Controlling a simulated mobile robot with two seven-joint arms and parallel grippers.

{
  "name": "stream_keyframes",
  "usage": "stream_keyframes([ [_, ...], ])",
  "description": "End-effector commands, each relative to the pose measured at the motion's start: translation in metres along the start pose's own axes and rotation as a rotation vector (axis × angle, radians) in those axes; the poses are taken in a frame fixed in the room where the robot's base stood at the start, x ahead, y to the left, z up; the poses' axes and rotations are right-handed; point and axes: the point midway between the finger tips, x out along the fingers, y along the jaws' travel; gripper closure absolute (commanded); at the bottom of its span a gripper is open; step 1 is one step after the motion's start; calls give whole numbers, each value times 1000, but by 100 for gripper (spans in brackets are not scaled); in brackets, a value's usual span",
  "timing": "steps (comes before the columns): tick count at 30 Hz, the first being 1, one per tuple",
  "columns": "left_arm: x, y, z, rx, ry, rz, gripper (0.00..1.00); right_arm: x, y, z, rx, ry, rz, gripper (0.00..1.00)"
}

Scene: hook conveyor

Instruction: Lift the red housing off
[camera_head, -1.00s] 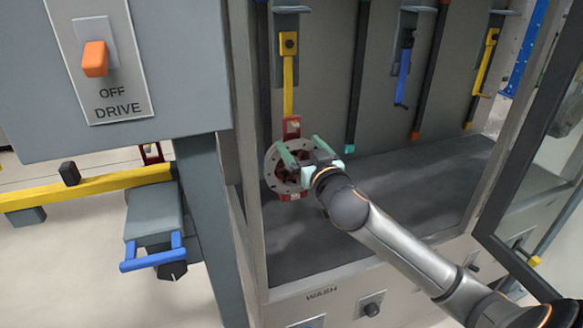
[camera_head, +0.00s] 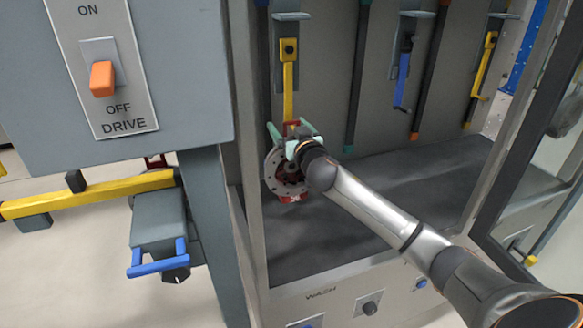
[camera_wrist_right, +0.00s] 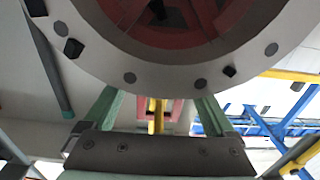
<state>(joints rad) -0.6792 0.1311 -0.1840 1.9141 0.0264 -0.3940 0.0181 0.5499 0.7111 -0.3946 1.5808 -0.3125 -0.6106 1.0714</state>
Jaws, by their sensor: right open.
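The red housing (camera_head: 287,198) hangs in the wash cabinet from a yellow hook (camera_head: 288,95), with a round grey bolted flange (camera_head: 271,176) on it. In the right wrist view its flange (camera_wrist_right: 105,62) and red inside (camera_wrist_right: 165,38) fill the top. My right gripper (camera_head: 289,131) is at the housing's top, its green fingers apart. In the right wrist view the red hanger (camera_wrist_right: 173,108) and the yellow hook (camera_wrist_right: 155,118) show between the open fingers (camera_wrist_right: 155,102), with gaps on both sides. My arm hides part of the housing. My left gripper is not in view.
A cabinet post (camera_head: 247,150) stands close left of the housing. More hooks, blue (camera_head: 403,80) and yellow (camera_head: 484,68), hang to the right. The open glass door (camera_head: 520,150) is at the right. The cabinet floor (camera_head: 400,190) is clear. A drive switch (camera_head: 103,79) is at the upper left.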

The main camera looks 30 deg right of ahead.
Motion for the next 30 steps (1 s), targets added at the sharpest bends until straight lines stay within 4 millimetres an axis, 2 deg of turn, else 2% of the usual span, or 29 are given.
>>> stream_keyframes([
  [3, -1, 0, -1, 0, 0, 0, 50, 6, 0, 0, 0, 0, 1, 10],
  [11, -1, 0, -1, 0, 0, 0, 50, 7, 0, 0, 0, 0, 0, 10],
  [30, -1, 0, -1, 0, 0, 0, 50, 7, 0, 0, -1, -1, 0, 82],
])
